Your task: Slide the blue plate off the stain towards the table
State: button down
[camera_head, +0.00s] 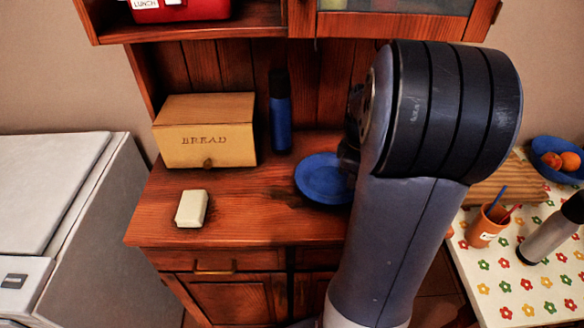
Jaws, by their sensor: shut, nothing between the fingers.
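The blue plate (322,178) lies flat on the dark wood counter of the hutch (262,205). My large arm covers the plate's right side. A dark part of my gripper (348,158) shows at the plate's right edge; it is shut, with nothing in it. The fingertips are mostly hidden behind my arm, so I cannot tell whether they touch the plate. The table (490,280), with a flower-patterned cloth, stands at the right, beyond my arm.
A wooden bread box (205,135), a blue bottle (280,115) and a pale block (191,209) stand on the counter. The table holds a terracotta cup (484,228), a grey bottle (552,232) and a blue fruit bowl (566,174). The counter's front middle is clear.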

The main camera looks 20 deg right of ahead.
aim_at(330, 192)
jog(key=w+a, duration=0.3)
jog(key=w, duration=0.1)
jog(key=w+a+p, duration=0.1)
jog(key=w+a, duration=0.2)
jog(key=w, duration=0.2)
jog(key=w+a+p, duration=0.1)
jog(key=w+a, duration=0.3)
jog(key=shift+w+a, duration=0.1)
jog(key=shift+w, duration=0.15)
jog(key=shift+w+a+f, duration=0.2)
jog(key=shift+w+a, duration=0.2)
jog(key=shift+w, duration=0.1)
notch_tip(330, 192, down, 4)
jog(key=shift+s+d+f, duration=0.1)
jog(key=shift+s+f, duration=0.05)
jog(key=shift+f, duration=0.05)
jog(key=shift+s+d+f, duration=0.15)
jog(key=shift+s+d, duration=0.15)
jog(key=shift+s, duration=0.1)
jog(key=shift+s+d, duration=0.1)
jog(key=s+d, duration=0.2)
jog(key=s, duration=0.1)
jog(key=s+d, duration=0.2)
jog(key=s, duration=0.1)
jog(key=s+d, duration=0.3)
jog(key=shift+s, duration=0.2)
jog(key=shift+w, duration=0.1)
